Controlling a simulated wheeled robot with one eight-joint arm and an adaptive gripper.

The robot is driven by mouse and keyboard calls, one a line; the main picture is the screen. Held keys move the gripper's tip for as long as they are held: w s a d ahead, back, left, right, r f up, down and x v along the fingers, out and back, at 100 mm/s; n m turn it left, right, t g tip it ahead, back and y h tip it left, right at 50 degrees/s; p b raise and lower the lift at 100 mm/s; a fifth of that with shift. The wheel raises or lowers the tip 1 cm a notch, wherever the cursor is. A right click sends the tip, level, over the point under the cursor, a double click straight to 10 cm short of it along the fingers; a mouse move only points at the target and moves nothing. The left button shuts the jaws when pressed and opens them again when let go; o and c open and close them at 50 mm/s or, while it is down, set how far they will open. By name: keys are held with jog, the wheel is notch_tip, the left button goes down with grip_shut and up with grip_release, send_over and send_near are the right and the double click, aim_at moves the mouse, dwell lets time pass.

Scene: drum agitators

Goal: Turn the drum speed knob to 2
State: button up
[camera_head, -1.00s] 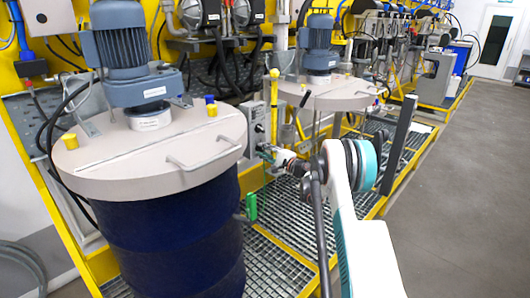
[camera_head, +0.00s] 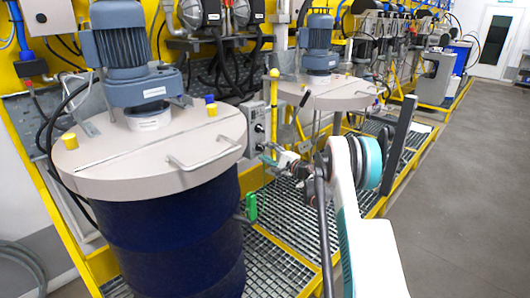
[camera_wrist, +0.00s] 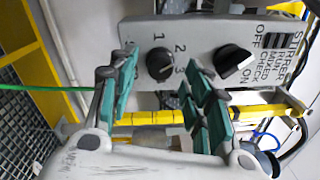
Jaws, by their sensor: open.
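The drum speed knob (camera_wrist: 160,65) is a round black dial on a grey control panel (camera_wrist: 196,38), with the numbers 1, 2 and 3 printed around it. Its pointer is too small to read. My gripper (camera_wrist: 163,72) is open, its green-padded fingers on either side of the knob in the wrist view. I cannot tell whether they touch it. In the head view, the grey control box (camera_head: 254,124) stands between the two drums, and my gripper (camera_head: 268,154) is just in front of its lower part. The knob cannot be made out there.
A black and white ON/OFF switch (camera_wrist: 235,62) sits to the right of the knob, close to my right finger. A yellow bar (camera_wrist: 150,117) runs below the panel. A blue drum (camera_head: 165,245) with a beige lid stands at the left. Open floor (camera_head: 460,200) lies right.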

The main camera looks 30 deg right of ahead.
jog(key=v, duration=1)
